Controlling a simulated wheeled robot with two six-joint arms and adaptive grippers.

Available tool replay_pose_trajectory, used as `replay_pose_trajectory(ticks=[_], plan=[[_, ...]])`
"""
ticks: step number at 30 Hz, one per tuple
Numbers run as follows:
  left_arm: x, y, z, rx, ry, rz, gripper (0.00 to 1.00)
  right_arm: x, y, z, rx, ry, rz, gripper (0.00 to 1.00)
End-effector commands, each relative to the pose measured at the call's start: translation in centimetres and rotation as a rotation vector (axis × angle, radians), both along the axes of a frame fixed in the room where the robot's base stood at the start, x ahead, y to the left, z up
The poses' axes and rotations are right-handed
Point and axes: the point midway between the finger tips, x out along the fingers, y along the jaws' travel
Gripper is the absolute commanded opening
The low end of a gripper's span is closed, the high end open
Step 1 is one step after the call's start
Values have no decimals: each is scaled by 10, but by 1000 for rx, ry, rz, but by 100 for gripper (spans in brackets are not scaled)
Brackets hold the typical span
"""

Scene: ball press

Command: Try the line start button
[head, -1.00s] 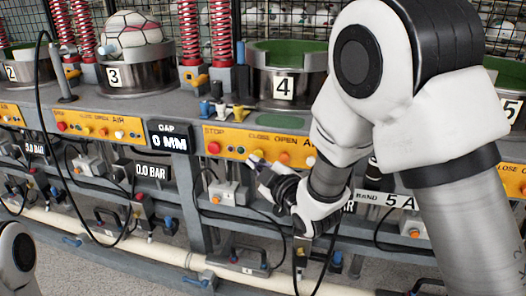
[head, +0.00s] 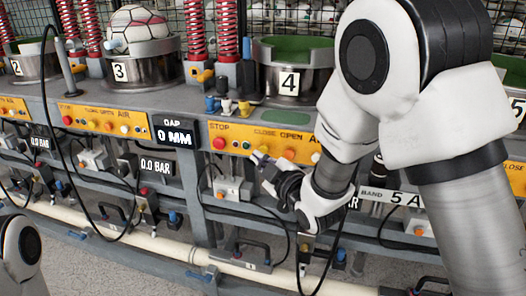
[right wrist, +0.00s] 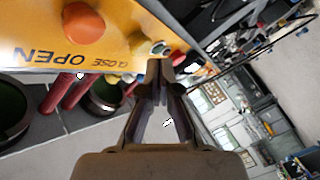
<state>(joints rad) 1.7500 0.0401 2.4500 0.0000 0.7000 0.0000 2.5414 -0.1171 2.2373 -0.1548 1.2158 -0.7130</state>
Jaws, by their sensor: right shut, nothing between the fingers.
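A yellow control panel (head: 240,131) under station 4 carries a red STOP button (head: 219,143), an orange OPEN button (head: 289,154) and a white button by AIR (head: 316,157). No label reading line start is legible. My right gripper (head: 259,157) is shut and empty, just in front of the panel by the CLOSE button. In the right wrist view its fingertips (right wrist: 160,68) are close to the small pale CLOSE button (right wrist: 150,48); I cannot tell whether they touch. The orange button (right wrist: 83,22) is clear of them. My left gripper is out of view.
A gap display (head: 175,136) reads 0 MM left of the panel. A box with an orange button (head: 222,193) hangs below, among black cables. A white pipe (head: 160,250) runs low. A ball (head: 132,30) sits in press 3.

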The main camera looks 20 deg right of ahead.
Motion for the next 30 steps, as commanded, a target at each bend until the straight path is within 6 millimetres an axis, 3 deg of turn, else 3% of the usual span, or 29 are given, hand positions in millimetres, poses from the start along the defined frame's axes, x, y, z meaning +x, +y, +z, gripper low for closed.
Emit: replay_pose_trajectory(ticks=[30], plan=[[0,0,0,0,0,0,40,8,-5,0,0,0,0,0]])
